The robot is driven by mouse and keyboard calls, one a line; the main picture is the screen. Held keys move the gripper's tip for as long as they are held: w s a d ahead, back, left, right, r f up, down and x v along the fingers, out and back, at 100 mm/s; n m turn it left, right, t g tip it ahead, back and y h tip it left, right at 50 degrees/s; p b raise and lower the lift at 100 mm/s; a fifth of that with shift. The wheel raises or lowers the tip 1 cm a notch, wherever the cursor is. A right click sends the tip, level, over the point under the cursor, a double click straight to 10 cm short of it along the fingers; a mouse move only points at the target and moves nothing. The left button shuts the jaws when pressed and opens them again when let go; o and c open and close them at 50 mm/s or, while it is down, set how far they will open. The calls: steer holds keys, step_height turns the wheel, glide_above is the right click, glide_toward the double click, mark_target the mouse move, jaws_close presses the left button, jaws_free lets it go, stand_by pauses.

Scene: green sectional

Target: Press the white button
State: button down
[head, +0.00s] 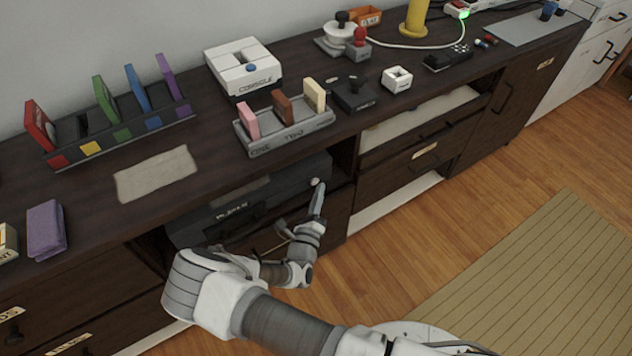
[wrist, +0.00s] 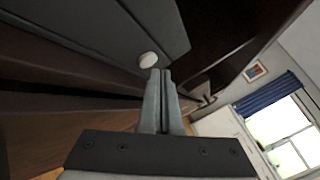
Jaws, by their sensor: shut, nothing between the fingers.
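The white button (head: 315,182) is a small round knob at the right end of the front of a dark grey box (head: 270,192) in the open shelf bay. The button also shows in the wrist view (wrist: 148,60), just beyond and slightly left of the fingertips. My gripper (head: 318,193) is shut and empty, its fingers pointing up at the button. In the wrist view my gripper (wrist: 161,74) has both fingers together, with the tips very close to the button. I cannot tell whether they touch it.
The dark wooden counter (head: 80,200) overhangs the shelf bay. On it stand a rack of coloured cartridges (head: 115,125), a smaller grey rack (head: 290,135) and a white console (head: 240,65). Drawers (head: 425,155) lie right of the bay. The wooden floor (head: 400,250) in front is clear.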

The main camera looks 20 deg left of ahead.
stand_by(0.6)
steer(key=shift+w+a, duration=0.3)
steer(key=shift+a, duration=0.05)
stand_by(0.5)
steer(key=shift+s+d, duration=0.3)
steer(key=shift+d, duration=0.05)
steer(key=s+d+p, duration=0.3)
steer(key=s+d, duration=0.1)
steer(key=shift+d, duration=0.3)
stand_by(0.4)
steer(key=shift+w, duration=0.1)
stand_by(0.3)
